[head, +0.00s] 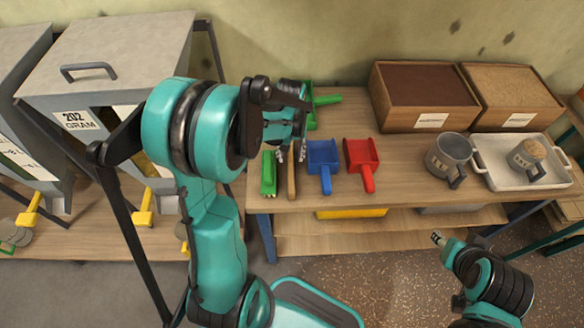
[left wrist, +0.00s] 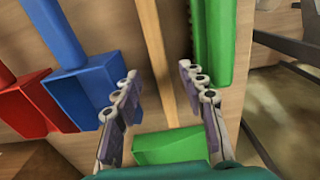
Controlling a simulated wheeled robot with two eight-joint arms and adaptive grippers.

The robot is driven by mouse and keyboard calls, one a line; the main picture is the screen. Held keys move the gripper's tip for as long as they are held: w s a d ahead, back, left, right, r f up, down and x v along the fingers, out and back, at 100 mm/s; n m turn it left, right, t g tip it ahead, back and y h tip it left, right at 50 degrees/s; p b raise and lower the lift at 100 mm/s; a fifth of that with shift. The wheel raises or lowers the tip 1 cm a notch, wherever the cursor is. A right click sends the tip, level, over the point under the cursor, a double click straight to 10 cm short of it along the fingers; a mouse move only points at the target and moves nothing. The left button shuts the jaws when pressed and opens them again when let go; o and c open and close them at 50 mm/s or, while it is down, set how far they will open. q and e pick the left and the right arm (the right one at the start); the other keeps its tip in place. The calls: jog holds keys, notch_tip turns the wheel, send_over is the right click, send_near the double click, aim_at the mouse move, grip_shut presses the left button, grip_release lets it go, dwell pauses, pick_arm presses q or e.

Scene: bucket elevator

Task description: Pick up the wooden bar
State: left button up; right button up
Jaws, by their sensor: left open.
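The wooden bar (head: 291,182) is a thin light-brown stick lying on the wooden table near its front edge, between a green brush and a blue scoop. My left gripper (head: 291,154) is over the bar's far part, fingers pointing down, open and empty. In the left wrist view the bar (left wrist: 152,38) runs from the top edge down to between the two spread fingers of the gripper (left wrist: 158,72). Its far part is hidden under the gripper in the head view. My right gripper (head: 440,240) is at the lower right, in front of the table; its fingers are too small to read.
The green brush (head: 268,174) lies close left of the bar, the blue scoop (head: 323,160) close right. A red scoop (head: 362,160) is further right. A green scoop (head: 314,103) is behind. Two filled boxes (head: 425,95), a mug (head: 448,155) and a white tray (head: 497,180) stand at right.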

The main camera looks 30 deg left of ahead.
aim_at(290, 162)
pick_arm(q)
notch_tip(290, 162, down, 5)
jog(key=shift+s+f+b, duration=0.1)
jog(key=shift+b, duration=1.15)
grip_shut()
jog(key=shift+r, duration=0.25)
